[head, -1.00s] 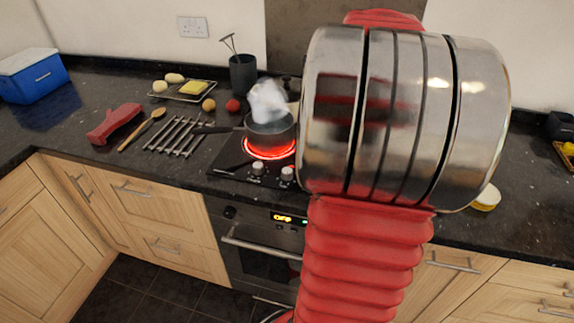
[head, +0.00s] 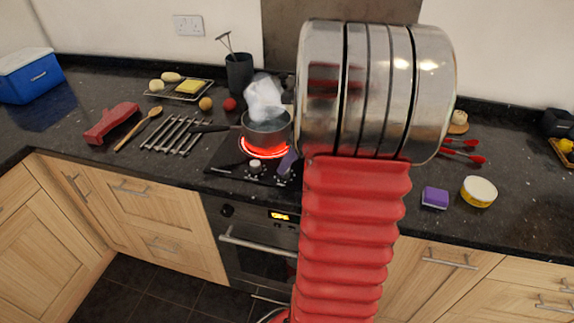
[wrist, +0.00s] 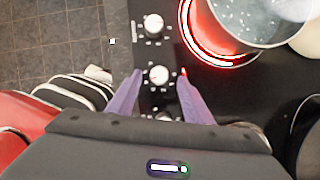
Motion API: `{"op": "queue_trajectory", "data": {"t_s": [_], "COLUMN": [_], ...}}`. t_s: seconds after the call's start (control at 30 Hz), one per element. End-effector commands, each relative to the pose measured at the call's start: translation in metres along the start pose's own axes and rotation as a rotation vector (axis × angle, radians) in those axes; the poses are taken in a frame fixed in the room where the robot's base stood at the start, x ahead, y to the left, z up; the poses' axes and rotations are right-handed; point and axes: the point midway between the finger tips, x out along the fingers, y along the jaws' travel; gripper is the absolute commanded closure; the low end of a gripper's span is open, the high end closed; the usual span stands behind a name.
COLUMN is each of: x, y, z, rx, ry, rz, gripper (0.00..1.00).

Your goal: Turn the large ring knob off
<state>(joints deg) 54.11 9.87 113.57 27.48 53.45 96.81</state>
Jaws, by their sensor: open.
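A saucepan (head: 266,128) stands on a glowing red ring (head: 264,151) of the black hob (head: 228,160); the ring also glows in the wrist view (wrist: 205,50). White-topped knobs line the hob in the wrist view: an upper knob (wrist: 154,25), a middle knob (wrist: 159,75), and a lower one mostly hidden by my wrist. My gripper (wrist: 160,76) is open, its purple fingers on either side of the middle knob; contact cannot be told. In the head view one purple finger shows (head: 288,162) at the hob's front right. Which knob serves the glowing ring is not readable.
Steam (head: 265,98) rises from the pan close by my arm. A purple sponge (head: 435,198) and a yellow-sided tub (head: 479,191) lie on the right counter.

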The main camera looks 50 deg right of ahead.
Motion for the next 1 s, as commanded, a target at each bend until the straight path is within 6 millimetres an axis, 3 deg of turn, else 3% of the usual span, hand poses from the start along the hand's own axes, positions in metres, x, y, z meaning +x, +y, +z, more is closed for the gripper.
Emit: {"op": "queue_trajectory", "data": {"t_s": [0.2,0.57,1.0], "x": [0.025,0.029,0.029], "y": [0.001,0.0,0.0], "z": [0.0,0.0,-0.001], "rx": [0.0,0.001,0.002], "ry": [0.001,0.0,0.0], "rz": [0.002,0.0,0.0], "gripper": [0.54,0.54,0.84]}}
